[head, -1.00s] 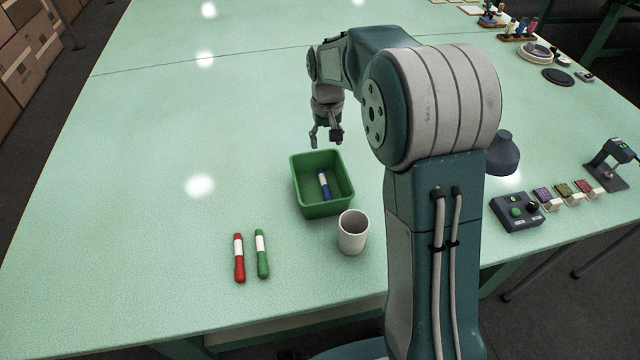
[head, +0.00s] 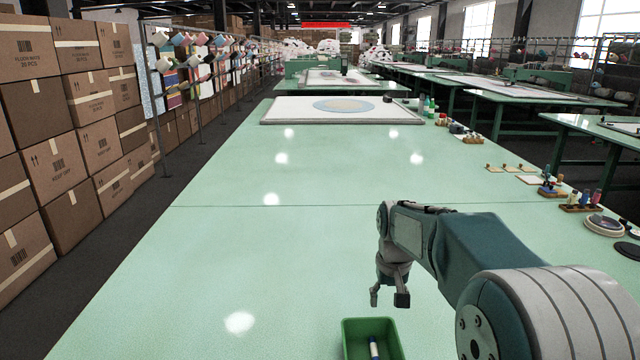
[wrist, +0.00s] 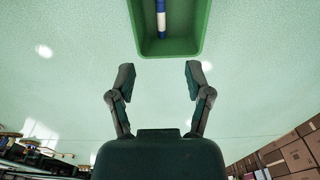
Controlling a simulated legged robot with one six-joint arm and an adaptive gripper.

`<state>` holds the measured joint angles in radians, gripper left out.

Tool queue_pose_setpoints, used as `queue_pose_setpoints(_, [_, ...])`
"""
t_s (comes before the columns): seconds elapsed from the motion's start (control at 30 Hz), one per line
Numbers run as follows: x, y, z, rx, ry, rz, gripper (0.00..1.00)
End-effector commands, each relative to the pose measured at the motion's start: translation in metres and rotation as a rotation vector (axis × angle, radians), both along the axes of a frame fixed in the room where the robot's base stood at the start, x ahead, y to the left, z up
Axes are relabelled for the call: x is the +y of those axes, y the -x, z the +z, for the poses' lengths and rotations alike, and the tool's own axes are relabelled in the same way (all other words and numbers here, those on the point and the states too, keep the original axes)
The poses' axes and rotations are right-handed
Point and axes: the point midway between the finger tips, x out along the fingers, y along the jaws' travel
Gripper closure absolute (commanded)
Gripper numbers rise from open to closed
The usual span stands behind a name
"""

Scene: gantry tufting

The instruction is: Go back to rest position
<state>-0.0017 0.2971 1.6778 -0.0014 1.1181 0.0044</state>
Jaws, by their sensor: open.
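My gripper (head: 390,299) is open and empty above the green table, just beyond the green bin in the head view. It also shows in the wrist view (wrist: 160,82), its two fingers spread apart with nothing between them. The green bin (head: 347,335) stands at the bottom edge of the head view, partly cut off. A blue and white marker (head: 373,347) lies inside it. In the wrist view the bin (wrist: 170,47) is at the top, with the marker (wrist: 161,20) in it. The fingers are apart from the bin.
The green table (head: 220,250) is clear to the left and ahead. Small racks with spools (head: 580,203) and a round dish (head: 604,225) line its right edge. A framed panel (head: 285,112) lies at the far end. Cardboard boxes (head: 75,140) are stacked at left.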

Motion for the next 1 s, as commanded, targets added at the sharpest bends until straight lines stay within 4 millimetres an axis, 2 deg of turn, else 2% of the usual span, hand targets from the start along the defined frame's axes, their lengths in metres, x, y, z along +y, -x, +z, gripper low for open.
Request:
queue_pose_setpoints(0.03, [0.0, 0.011, 0.012, -0.022, 0.0, 0.0, 0.35])
queue_pose_setpoints(0.2, [0.0, 0.047, 0.038, -0.081, -0.001, 0.0, 0.35])
queue_pose_setpoints(0.5, [0.0, 0.113, 0.068, -0.188, -0.001, 0.001, 0.35])
queue_pose_setpoints(0.77, [0.0, 0.172, 0.078, -0.28, 0.0, 0.002, 0.35])
queue_pose_setpoints(1.0, [0.0, 0.223, 0.073, -0.366, -0.001, 0.002, 0.35])
